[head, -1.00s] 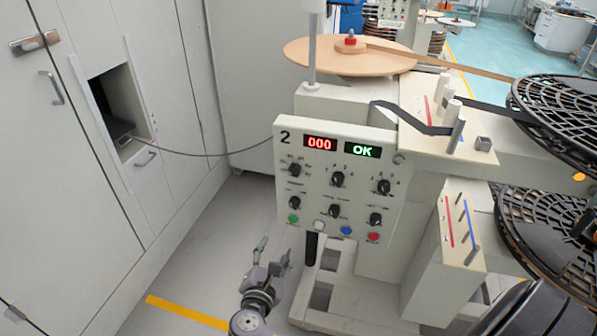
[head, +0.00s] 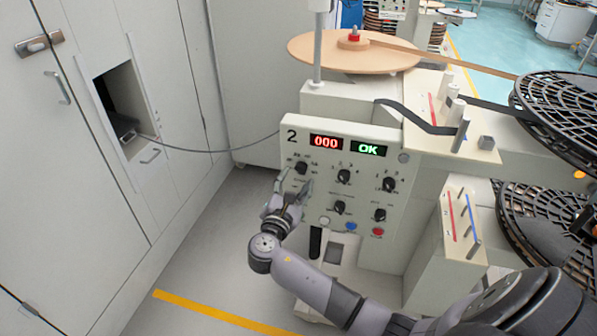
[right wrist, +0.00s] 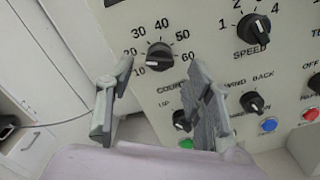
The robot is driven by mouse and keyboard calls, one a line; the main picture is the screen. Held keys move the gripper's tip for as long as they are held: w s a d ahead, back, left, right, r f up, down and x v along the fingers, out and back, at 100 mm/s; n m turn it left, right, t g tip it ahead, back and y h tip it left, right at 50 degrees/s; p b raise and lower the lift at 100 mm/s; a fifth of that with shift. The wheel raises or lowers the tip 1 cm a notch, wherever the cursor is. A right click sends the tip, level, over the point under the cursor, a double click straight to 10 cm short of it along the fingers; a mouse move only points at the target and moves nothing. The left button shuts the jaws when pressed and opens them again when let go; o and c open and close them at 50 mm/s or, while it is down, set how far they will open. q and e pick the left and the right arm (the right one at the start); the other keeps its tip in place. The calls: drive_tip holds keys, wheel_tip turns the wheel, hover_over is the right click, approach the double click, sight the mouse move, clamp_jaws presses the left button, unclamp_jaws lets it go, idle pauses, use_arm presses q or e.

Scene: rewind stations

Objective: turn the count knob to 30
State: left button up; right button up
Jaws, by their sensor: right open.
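The count knob (right wrist: 158,57) is a black knob in a ring of numbers from 10 to 60, with its white mark toward 10 in the right wrist view. In the head view the knob (head: 301,168) sits at the upper left of the white control panel (head: 325,215). My right gripper (head: 290,187) is open and empty, just below the knob. In the right wrist view its fingers (right wrist: 160,75) stand apart, left and right below the knob, not closed on it. The COUNT label is partly hidden by a finger. My left gripper is not in view.
The speed knob (right wrist: 254,28) and the wind/back knob (right wrist: 252,102) lie to the right. A cable (head: 215,152) runs to the cabinet at left. The floor left of the station is clear.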

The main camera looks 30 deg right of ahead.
sight(299, 173)
drive_tip(key=shift+x, duration=1.8)
drive_tip(key=shift+c, duration=0.5)
clamp_jaws()
drive_tip(key=shift+f, duration=0.15)
